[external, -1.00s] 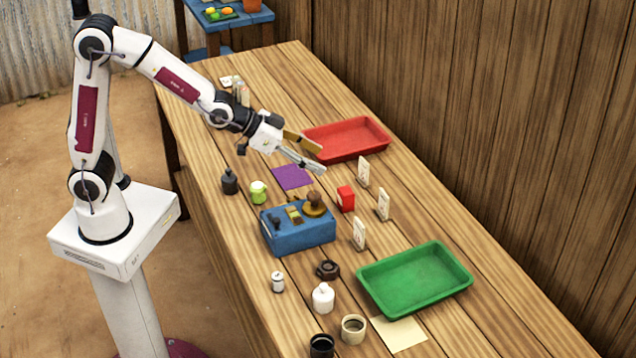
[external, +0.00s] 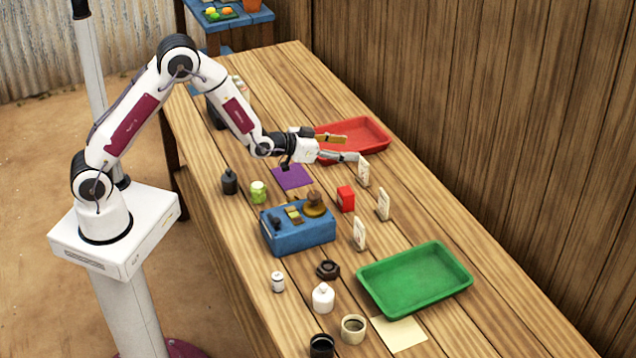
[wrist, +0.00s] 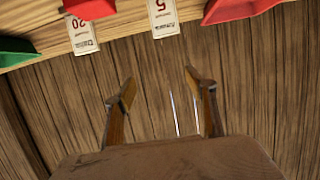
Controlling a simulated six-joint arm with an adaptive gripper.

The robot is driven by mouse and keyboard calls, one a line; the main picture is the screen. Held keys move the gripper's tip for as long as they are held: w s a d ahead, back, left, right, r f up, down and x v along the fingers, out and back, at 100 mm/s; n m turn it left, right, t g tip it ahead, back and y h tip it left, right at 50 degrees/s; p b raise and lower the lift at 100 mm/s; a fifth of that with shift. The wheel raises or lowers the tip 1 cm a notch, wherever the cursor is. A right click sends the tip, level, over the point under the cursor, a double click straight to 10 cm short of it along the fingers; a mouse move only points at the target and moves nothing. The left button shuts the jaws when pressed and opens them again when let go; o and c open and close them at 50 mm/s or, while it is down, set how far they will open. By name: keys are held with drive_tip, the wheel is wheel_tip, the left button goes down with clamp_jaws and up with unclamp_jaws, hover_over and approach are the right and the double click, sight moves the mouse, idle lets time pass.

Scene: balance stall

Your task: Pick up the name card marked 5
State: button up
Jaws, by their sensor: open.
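The name card marked 5 (wrist: 163,17) is a small white upright card at the top of the wrist view. In the external view it appears to be the card (external: 363,173) nearest the red tray, standing on the wooden table. My gripper (external: 350,148) is open and empty, reaching over the near part of the red tray. One fingertip overlaps the card's top edge in the external view; I cannot tell whether they touch. In the wrist view the open fingers (wrist: 160,82) point toward the wooden wall, with the card above the gap between them.
A card marked 20 (wrist: 81,34) stands beside it; another card (external: 359,233) is nearer the green tray (external: 415,279). A red box (external: 346,199) and the red tray (external: 377,134) flank the card. The blue box (external: 300,236) is nearer me. The wooden wall rises behind.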

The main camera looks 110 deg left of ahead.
drive_tip(key=shift+s+a+f+y, duration=0.25)
drive_tip(key=shift+a+f, duration=0.15)
drive_tip(key=shift+a, duration=0.15)
drive_tip(key=shift+s+a+f+y, duration=0.2)
drive_tip(key=shift+a+f, duration=0.15)
drive_tip(key=shift+a, duration=0.2)
approach(363, 170)
drive_tip(key=shift+x, duration=1.45)
drive_tip(key=shift+w+a+f, duration=0.1)
drive_tip(key=shift+w+a, duration=0.25)
drive_tip(key=shift+a, duration=0.15)
drive_tip(key=shift+w+a+f, duration=0.1)
drive_tip(key=shift+w+a, duration=0.05)
drive_tip(key=shift+x, duration=2.9)
